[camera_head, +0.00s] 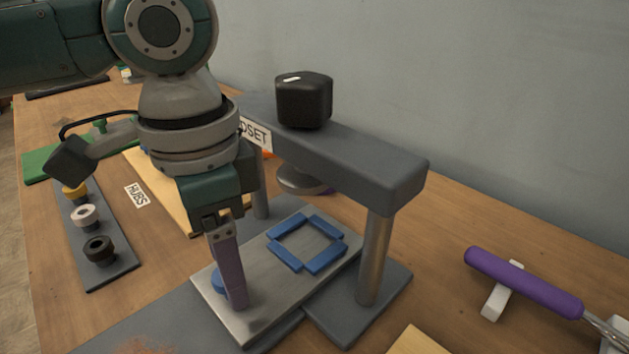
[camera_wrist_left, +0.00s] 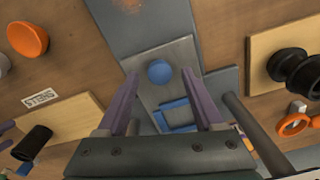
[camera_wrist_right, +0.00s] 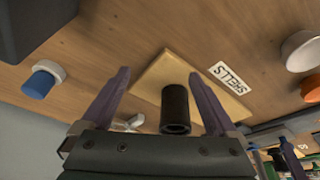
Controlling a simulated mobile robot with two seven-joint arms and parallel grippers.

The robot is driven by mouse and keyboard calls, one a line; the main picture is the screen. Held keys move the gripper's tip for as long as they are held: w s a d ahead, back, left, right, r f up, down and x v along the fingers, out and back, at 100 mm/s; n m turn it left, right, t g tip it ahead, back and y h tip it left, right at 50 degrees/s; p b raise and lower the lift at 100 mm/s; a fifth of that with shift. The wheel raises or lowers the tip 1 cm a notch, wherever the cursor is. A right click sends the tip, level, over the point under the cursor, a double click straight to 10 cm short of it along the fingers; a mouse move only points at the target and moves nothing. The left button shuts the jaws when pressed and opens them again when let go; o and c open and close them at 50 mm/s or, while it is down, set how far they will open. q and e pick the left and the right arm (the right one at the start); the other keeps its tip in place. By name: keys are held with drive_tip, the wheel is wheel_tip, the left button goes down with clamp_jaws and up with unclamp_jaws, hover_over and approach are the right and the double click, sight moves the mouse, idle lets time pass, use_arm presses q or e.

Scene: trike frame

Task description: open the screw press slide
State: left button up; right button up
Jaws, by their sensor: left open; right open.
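The screw press has a dark grey crossbeam (camera_head: 350,160) on metal posts, with a black block (camera_head: 304,100) on top. Its slide is a light metal plate (camera_head: 255,325) that reaches out in front of the posts. A blue square frame (camera_head: 306,243) lies on the slide. A blue round knob (camera_wrist_left: 159,71) sits near the slide's front end. In the head view the left finger partly hides it. My left gripper (camera_head: 235,303) is open and points down, its fingers either side of the knob in the left wrist view. Contact cannot be told. My right gripper (camera_wrist_right: 160,75) is open and empty.
A purple-handled tool (camera_head: 525,283) rests on a white support at the right. A grey strip with rings (camera_head: 110,269) lies at the left. The right wrist view shows a black cylinder (camera_wrist_right: 175,105) on a wooden board, by a SHELLS label (camera_wrist_right: 231,77).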

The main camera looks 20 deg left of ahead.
use_arm(q)
drive_tip(key=shift+c, duration=0.2)
clamp_jaws()
idle(0.4)
idle(0.9)
